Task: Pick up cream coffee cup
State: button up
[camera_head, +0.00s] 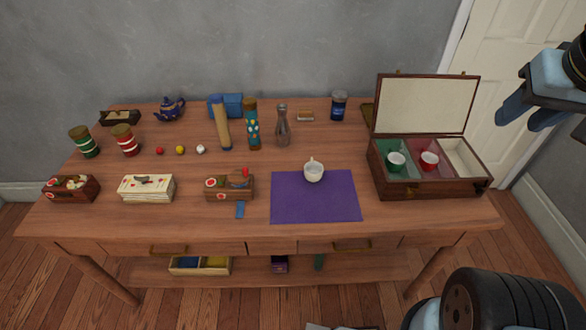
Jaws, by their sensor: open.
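A cream coffee cup (314,173) stands on the purple mat (290,204), at the mat's upper edge near its middle. My gripper (532,118) is at the upper right of the picture, in front of the white door. It is open and empty, well to the right of the cup and apart from it. Nothing hides the cup.
An open wooden case (428,188) with a green cup (396,161) and a red cup (429,160) stands right of the mat. A glass bottle (283,130) and a patterned cylinder (252,126) stand behind it. Several boxes and jars fill the left. Bare wood surrounds the mat's front.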

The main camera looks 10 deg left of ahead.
aim_at(313, 170)
jog(key=u, duration=1)
jog(key=k, duration=0.9)
jog(key=u, duration=0.05)
jog(key=i, duration=0.85)
jog(key=z, duration=0.05)
